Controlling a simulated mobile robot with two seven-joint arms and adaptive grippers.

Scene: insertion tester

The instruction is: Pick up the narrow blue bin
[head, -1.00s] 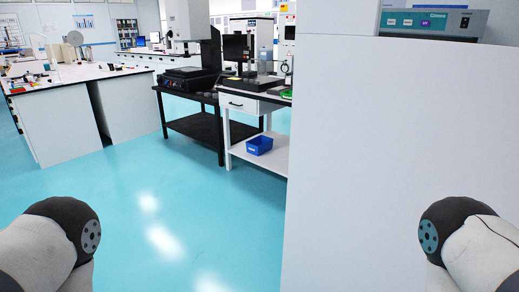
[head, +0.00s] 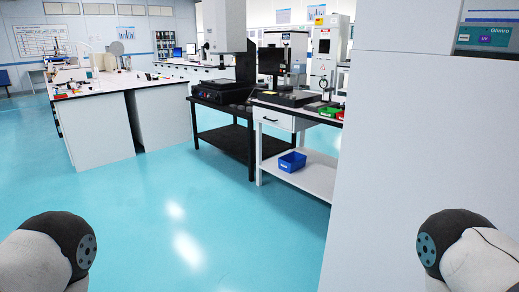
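A small blue bin (head: 292,161) stands on the white lower shelf (head: 311,180) of a table right of the middle, some way ahead. I cannot tell at this distance whether it is the narrow one. Parts of both my arms show at the lower left and lower right, far from the bin. Neither gripper is in view.
A large white cabinet (head: 405,150) stands close on the right and cuts off the table's right side. A black table (head: 222,132) stands left of the shelf, and a white workbench (head: 100,130) further left. The turquoise floor (head: 140,220) between is clear.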

